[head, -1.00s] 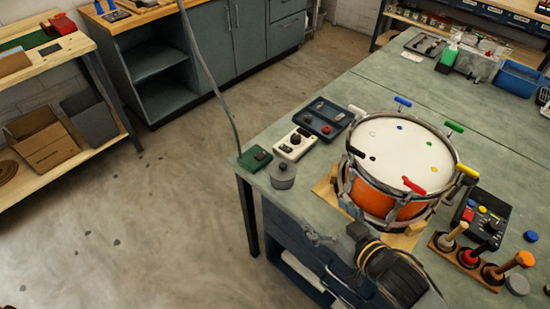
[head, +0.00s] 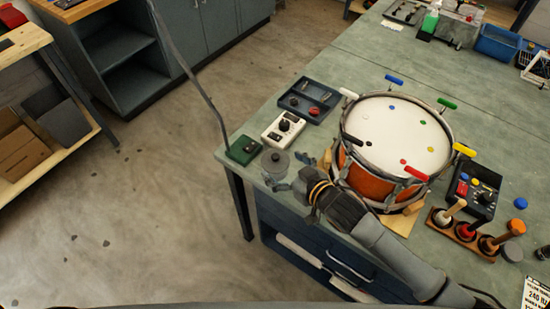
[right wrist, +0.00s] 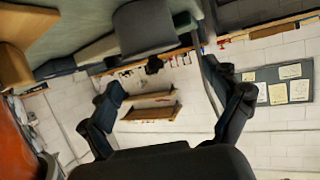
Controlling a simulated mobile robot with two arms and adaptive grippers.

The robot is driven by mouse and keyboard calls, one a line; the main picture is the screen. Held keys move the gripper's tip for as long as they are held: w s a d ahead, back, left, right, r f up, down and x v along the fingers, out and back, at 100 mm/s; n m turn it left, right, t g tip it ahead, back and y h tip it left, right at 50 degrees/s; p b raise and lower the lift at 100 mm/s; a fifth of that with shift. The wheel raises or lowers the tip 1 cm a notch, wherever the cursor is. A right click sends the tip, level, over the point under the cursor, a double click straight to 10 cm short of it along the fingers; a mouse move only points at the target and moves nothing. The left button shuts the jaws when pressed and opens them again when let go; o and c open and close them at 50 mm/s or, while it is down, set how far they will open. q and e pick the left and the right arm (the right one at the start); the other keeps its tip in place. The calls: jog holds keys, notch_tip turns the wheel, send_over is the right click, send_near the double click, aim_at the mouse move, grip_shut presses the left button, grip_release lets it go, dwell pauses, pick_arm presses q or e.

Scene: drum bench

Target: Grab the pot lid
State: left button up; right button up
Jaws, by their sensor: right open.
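The small grey pot (head: 278,170) with its lid (head: 275,157) on top stands near the left front corner of the green bench. In the right wrist view the pot (right wrist: 143,22) hangs upside down at the top, with the lid's dark knob (right wrist: 153,66) below it. My right gripper (head: 291,172) is open and empty, close beside the pot on its right in the head view. Its two fingers (right wrist: 172,105) are spread wide, and the knob appears in the gap between them, beyond the tips. Whether a finger touches the pot is unclear. My left gripper is out of view.
A green box (head: 244,150) and a white control box (head: 284,131) sit close to the pot. The orange drum (head: 362,182) with coloured-handled keys stands right of my gripper. A rack of wooden-handled tools (head: 466,235) lies farther right. The bench edge is just in front.

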aim_at(277, 157)
jog(key=shift+w+a+p, duration=0.25)
jog(key=shift+w+p, duration=0.05)
jog(key=shift+w, duration=0.2)
jog(key=x, duration=0.3)
jog(key=shift+w+d+p, duration=0.1)
jog(key=shift+w+p, duration=0.2)
jog(key=shift+p, duration=0.1)
jog(key=shift+w+a+f, duration=0.25)
jog(key=shift+w, duration=0.05)
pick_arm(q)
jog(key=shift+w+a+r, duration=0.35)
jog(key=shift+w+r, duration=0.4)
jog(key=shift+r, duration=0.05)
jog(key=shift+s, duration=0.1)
